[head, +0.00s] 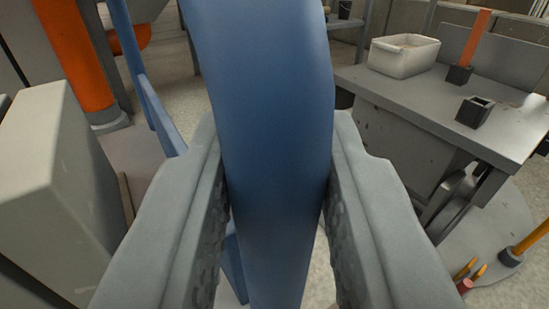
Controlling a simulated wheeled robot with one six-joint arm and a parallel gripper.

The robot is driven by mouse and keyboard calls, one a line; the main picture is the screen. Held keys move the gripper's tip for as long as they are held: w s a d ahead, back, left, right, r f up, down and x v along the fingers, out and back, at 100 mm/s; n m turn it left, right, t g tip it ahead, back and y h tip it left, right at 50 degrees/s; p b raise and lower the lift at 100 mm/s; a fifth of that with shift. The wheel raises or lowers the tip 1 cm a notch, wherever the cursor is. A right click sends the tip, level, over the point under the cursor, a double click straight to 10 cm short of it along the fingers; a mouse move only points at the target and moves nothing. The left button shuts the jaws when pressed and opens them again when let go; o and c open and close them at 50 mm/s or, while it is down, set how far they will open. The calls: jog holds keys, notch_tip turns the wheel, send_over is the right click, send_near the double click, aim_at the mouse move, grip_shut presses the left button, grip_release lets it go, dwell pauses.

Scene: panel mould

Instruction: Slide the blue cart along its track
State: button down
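A thick blue bar (268,90), which looks like part of the blue cart, runs from top to bottom through the middle of the head view. The two grey fingers of my gripper (278,135) stand on either side of it and appear closed against it. More blue framework (160,115) shows behind the left finger, slanting down from the top. Another blue piece (235,265) shows low between the fingers. The bar and my fingers hide most of the cart, and I cannot make out its track or wheels.
A pale grey block (45,185) stands close on the left, with an orange post (75,55) behind it. A grey workbench (400,92) on the right carries a white bin (403,55) and a small dark box (474,111). Some floor shows behind the blue frame.

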jog(key=shift+s+a, duration=0.5)
jog(key=shift+a, duration=0.15)
jog(key=c, duration=1.3)
grip_release()
jog(key=shift+o, duration=0.2)
